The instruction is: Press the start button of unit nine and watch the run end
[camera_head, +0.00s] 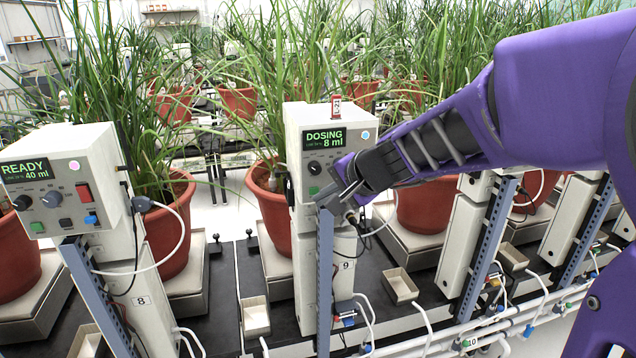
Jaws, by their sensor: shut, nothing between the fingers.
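Unit nine (318,116) is an off-white control box on a post labelled 9, near the middle of the head view. Its dark display (324,139) reads "DOSING 8 ml" in green letters. A dark knob (314,168) sits below the display. A green button (313,190) shows low on the front, just left of my gripper. My gripper (322,200) is shut and empty, its fingertips in front of the lower face of unit nine. I cannot tell whether they touch it. My gripper hides the lower right of the panel.
Unit eight (92,155) stands at the left with a display reading "READY 40 ml". Potted grasses (270,205) stand beside and behind the units. Blue-grey uprights (326,285), cables and white pipes (400,346) run in front. My purple arm crosses the upper right.

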